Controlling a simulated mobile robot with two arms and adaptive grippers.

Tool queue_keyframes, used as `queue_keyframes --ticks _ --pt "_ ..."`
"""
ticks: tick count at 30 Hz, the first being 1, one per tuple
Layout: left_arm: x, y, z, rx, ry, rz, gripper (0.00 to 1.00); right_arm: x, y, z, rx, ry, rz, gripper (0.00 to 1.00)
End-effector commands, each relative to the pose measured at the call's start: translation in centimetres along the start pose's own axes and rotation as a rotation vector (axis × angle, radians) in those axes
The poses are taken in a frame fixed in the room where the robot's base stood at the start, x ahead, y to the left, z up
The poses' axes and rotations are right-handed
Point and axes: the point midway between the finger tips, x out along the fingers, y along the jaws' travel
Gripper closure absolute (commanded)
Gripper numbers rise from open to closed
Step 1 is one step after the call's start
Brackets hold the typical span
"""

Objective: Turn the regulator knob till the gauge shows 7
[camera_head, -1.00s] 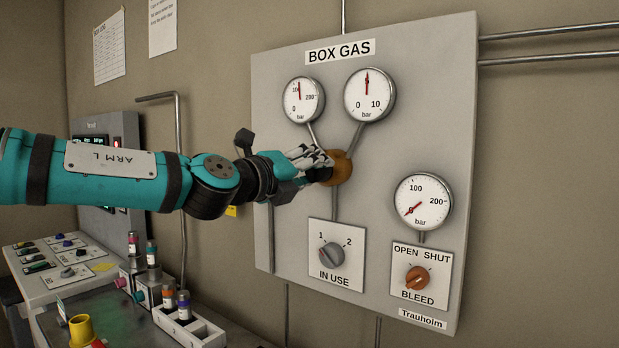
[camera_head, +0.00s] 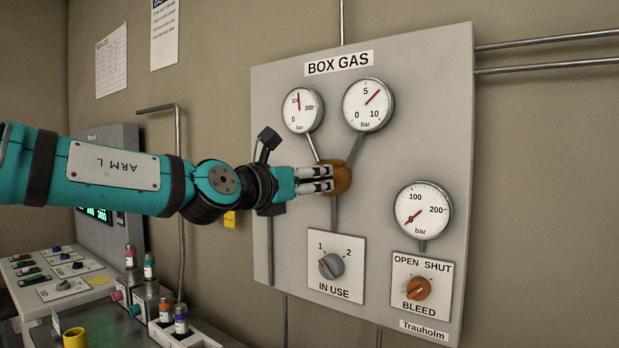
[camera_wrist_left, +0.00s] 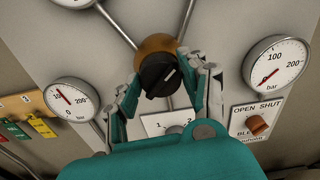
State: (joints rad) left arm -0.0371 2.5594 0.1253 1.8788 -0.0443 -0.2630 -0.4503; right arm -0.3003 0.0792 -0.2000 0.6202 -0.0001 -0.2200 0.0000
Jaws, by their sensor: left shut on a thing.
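The regulator is a round orange-brown body (camera_head: 343,178) on the grey BOX GAS panel; it also shows in the left wrist view (camera_wrist_left: 157,43) with a black knob (camera_wrist_left: 158,76) on its front. My left gripper (camera_head: 328,180) is shut on the black knob, with one finger on each side of it in the left wrist view. The fingers hide the knob in the head view. The 0–10 bar gauge (camera_head: 368,104) stands above the regulator. Its red needle points up and right, past 5, at roughly 7. My right gripper is in neither view.
Left of it is a second gauge (camera_head: 302,109). Below are the IN USE selector (camera_head: 331,266), the orange BLEED knob (camera_head: 418,288) and a 200 bar gauge (camera_head: 422,211) reading near zero. A bench with vials (camera_head: 180,320) stands at lower left.

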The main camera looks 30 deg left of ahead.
Motion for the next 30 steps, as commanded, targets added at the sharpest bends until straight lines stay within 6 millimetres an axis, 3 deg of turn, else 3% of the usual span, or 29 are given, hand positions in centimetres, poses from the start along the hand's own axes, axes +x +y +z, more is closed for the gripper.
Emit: queue_keyframes --ticks 22,23,27,30 --pt "0.02 -0.03 -0.22 0.083 0.004 -0.001 0.89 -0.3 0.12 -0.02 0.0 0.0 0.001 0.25" --pt "0.02 -0.03 -0.22 0.082 0.004 -0.001 0.53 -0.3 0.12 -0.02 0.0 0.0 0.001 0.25" --pt "0.02 -0.02 -0.16 0.082 0.003 0.0 0.34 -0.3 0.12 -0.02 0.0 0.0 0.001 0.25" --pt "0.01 -0.02 -0.12 0.082 0.002 0.0 0.33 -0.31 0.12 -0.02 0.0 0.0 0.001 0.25"
